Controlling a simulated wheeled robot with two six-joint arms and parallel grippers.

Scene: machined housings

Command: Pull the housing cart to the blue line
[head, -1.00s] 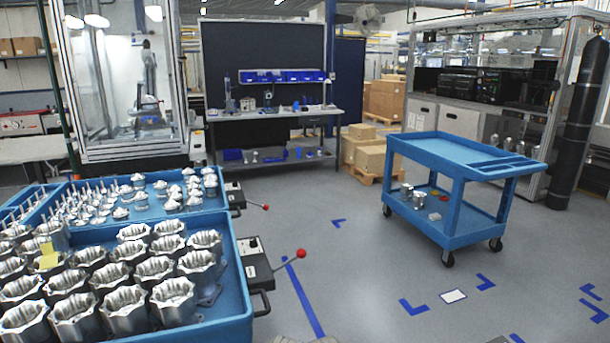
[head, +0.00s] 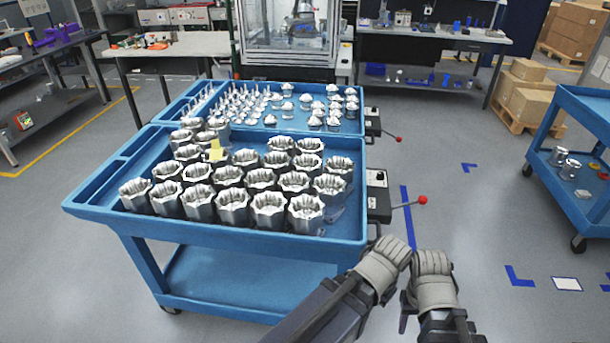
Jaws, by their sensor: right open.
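The housing cart (head: 250,240) is blue, with rows of silver machined housings (head: 232,205) on its top tray. It stands left of centre in the head view. A black box with a red-knobbed lever (head: 422,200) and a black handle (head: 379,215) sits at its right side. The blue line (head: 407,212) runs along the floor just right of that box, partly hidden low down by my gripper. My right gripper (head: 408,262) is open, its two grey padded fingers apart, near the cart's front right corner. Nothing shows between them. My left gripper is not seen.
A second blue tray (head: 288,124) with smaller metal parts stands directly behind the housing cart. Another blue cart (head: 585,105) stands at the right edge. Workbenches (head: 165,50) line the back. The floor (head: 455,215) between the carts is clear, with blue corner marks.

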